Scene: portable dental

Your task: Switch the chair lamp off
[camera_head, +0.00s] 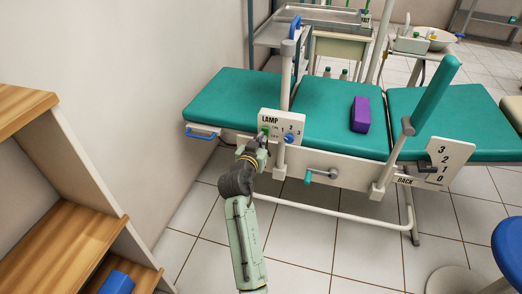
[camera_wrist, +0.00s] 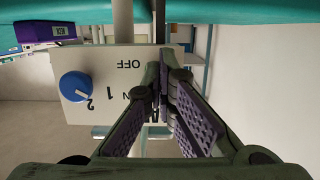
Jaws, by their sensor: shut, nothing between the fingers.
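The lamp panel (camera_head: 283,120) is a white box on the near side of the teal chair, marked LAMP, ON, OFF and with numbers. A blue knob (camera_head: 289,138) is on its right part. In the wrist view the panel (camera_wrist: 128,62) appears upside down, with OFF readable and the blue knob (camera_wrist: 75,86) to the left of my fingers. My gripper (camera_head: 264,143) is at the left part of the panel. In the wrist view its fingers (camera_wrist: 161,75) are closed together in front of the ON/OFF side. They hide the switch there; its position and any contact cannot be told.
A purple box (camera_head: 360,114) lies on the teal chair (camera_head: 335,100). A grey crank with a teal grip (camera_head: 308,176) sticks out below the panel. A BACK panel (camera_head: 447,155) is at the right. A wooden shelf (camera_head: 75,225) stands at the left, near the wall.

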